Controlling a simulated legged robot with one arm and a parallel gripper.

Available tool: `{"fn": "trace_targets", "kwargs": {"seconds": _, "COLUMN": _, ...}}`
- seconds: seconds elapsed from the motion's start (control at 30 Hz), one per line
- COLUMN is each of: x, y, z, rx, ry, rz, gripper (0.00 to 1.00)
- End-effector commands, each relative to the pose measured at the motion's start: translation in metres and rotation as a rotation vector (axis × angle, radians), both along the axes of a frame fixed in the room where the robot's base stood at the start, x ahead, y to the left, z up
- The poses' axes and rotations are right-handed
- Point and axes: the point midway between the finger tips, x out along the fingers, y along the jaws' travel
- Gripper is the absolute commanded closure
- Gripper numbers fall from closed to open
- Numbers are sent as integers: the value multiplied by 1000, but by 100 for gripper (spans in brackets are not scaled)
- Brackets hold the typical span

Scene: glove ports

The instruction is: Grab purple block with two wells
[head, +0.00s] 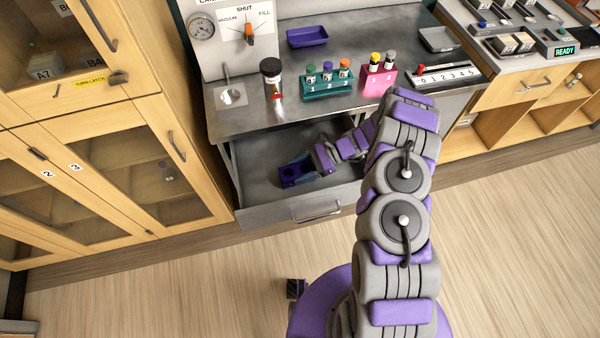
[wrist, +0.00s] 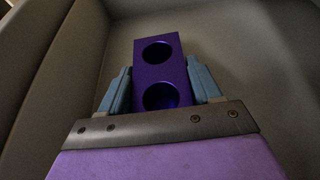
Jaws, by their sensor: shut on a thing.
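The purple block with two wells (wrist: 158,74) is between the two blue-grey fingers of my gripper (wrist: 160,92) in the wrist view. Its two round wells face up and look empty. My gripper is shut on the block's near part, with a finger on each side. In the head view the block (head: 292,174) is in the open drawer (head: 262,198) under the counter, at the end of my arm. I cannot tell whether the block touches the drawer floor.
On the counter (head: 250,118) stand a dark-capped jar (head: 271,74), a teal rack (head: 328,86) marked 1 2 3 with vials, a pink rack (head: 377,82) with two vials, and a purple tray (head: 307,37). The drawer walls surround my gripper. Wooden cabinets (head: 110,150) stand at left.

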Motion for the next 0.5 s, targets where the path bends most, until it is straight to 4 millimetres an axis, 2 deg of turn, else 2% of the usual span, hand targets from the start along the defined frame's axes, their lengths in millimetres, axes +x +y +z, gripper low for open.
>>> {"fn": "trace_targets", "kwargs": {"seconds": 0.03, "x": 0, "y": 0, "z": 0, "rx": 0, "ry": 0, "rz": 0, "gripper": 89}}
{"fn": "trace_targets", "kwargs": {"seconds": 0.1, "x": 0, "y": 0, "z": 0, "rx": 0, "ry": 0, "rz": 0, "gripper": 96}}
{"fn": "trace_targets", "kwargs": {"seconds": 0.37, "x": 0, "y": 0, "z": 1, "rx": 1, "ry": 0, "rz": -1, "gripper": 96}}
{"fn": "trace_targets", "kwargs": {"seconds": 0.5, "x": 0, "y": 0, "z": 9, "rx": 1, "ry": -1, "rz": -1, "gripper": 96}}
